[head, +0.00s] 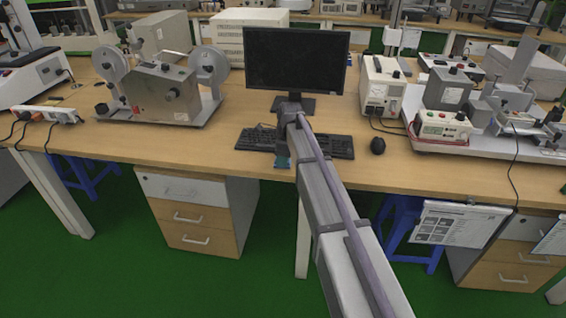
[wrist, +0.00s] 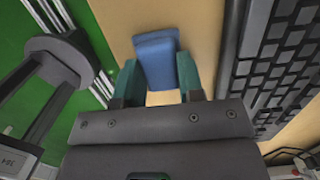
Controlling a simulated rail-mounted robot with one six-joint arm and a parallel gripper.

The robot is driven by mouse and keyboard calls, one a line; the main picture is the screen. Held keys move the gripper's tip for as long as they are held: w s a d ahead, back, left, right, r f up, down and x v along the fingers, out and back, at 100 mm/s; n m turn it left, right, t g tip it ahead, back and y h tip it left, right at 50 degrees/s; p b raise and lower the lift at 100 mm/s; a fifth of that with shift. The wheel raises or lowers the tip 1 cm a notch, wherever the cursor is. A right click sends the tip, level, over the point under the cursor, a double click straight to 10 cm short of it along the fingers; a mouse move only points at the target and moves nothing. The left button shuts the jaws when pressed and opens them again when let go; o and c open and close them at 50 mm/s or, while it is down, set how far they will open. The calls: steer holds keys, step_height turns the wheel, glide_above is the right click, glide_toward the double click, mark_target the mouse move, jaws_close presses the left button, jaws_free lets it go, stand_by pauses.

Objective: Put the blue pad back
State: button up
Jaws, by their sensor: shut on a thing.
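The blue pad (wrist: 156,60) is a small blue block between the two green fingers of my gripper (wrist: 158,80) in the wrist view. My gripper is shut on it. The pad's far end sticks out past the fingertips over the wooden table (wrist: 192,20). I cannot tell whether the pad touches the table. In the head view my gripper (head: 283,163) is at the table's front edge, just in front of the keyboard (head: 330,146). My arm hides part of the keyboard there, and the pad cannot be told apart from the fingers.
A monitor (head: 297,62) stands behind the keyboard, with a mouse (head: 378,145) to its right. A reel machine (head: 163,88) stands at left. A white power unit (head: 382,88) and test rigs (head: 455,120) stand at right. Bare tabletop lies left of the keyboard.

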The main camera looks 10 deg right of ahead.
steer(key=shift+f, duration=0.2)
steer(key=o, duration=0.8)
steer(key=shift+r, duration=0.1)
steer(key=shift+o, duration=0.2)
step_height(320, 180, up, 13)
steer(key=d+p, duration=0.1)
steer(key=p, duration=1.1)
steer(key=s+a+n+h, duration=0.1)
steer(key=s+n, duration=2.1)
steer(key=s, duration=0.9)
steer(key=shift+s+f+g, duration=0.25)
steer(key=shift+f+g, duration=0.05)
steer(key=shift+f, duration=0.15)
step_height(320, 180, up, 2)
steer(key=shift+r+p, duration=0.15)
steer(key=shift+p, duration=0.95)
